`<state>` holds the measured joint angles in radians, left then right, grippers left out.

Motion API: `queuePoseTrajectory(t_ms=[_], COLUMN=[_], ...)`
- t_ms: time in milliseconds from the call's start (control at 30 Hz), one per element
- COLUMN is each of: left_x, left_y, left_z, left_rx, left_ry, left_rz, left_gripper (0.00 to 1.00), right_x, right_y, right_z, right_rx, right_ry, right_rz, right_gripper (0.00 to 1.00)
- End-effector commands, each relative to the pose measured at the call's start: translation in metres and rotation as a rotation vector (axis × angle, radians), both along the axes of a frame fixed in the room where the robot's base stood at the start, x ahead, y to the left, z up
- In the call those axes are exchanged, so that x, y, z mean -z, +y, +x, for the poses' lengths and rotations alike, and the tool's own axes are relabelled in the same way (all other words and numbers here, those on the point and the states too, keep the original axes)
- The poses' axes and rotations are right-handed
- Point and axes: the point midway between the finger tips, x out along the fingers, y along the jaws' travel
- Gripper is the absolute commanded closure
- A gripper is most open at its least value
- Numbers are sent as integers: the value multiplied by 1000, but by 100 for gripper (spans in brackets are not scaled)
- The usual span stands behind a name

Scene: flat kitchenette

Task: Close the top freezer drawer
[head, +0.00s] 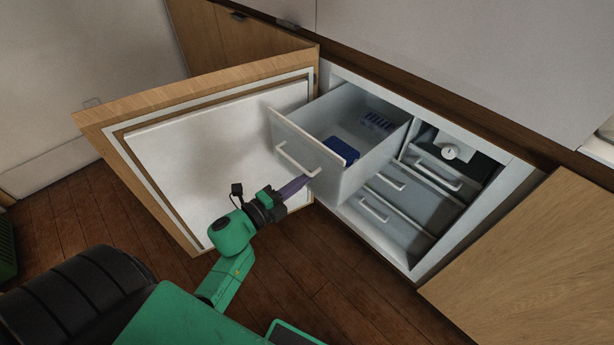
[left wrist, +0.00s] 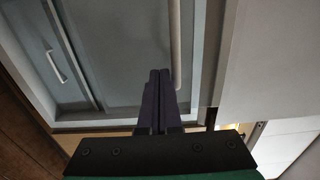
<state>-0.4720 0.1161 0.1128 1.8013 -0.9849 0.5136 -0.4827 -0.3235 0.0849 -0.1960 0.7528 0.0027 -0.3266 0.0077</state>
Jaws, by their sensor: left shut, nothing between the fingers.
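The top freezer drawer (head: 305,147) is pulled well out of the freezer in the head view. It has a pale front with a light bar handle (head: 298,161). Blue items (head: 341,151) lie inside it. My left gripper (head: 304,183) is shut and empty, with its fingertips close to the lower part of the drawer front, near the handle. In the left wrist view the shut fingers (left wrist: 158,90) point at the pale front, just left of the handle bar (left wrist: 175,45). I cannot tell whether they touch it. My right gripper is not in view.
The freezer door (head: 215,140) stands open on the left, close beside the drawer. A wooden cabinet front (head: 545,255) is at right. The floor (head: 310,255) in front is clear.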

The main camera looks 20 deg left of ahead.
Motion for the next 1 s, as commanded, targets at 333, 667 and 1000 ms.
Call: queuePoseTrajectory(t_ms=[333,667,1000], left_x=[1,0,1], left_y=[-6,-8,-28], left_z=[14,20,71], left_rx=[-1,1,1], left_ry=[2,-1,-2], left_rz=[0,-1,1], left_gripper=[100,100,100], right_x=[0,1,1], right_y=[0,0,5], right_z=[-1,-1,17], right_rx=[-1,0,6], right_ry=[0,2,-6], right_rz=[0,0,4], right_gripper=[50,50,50])
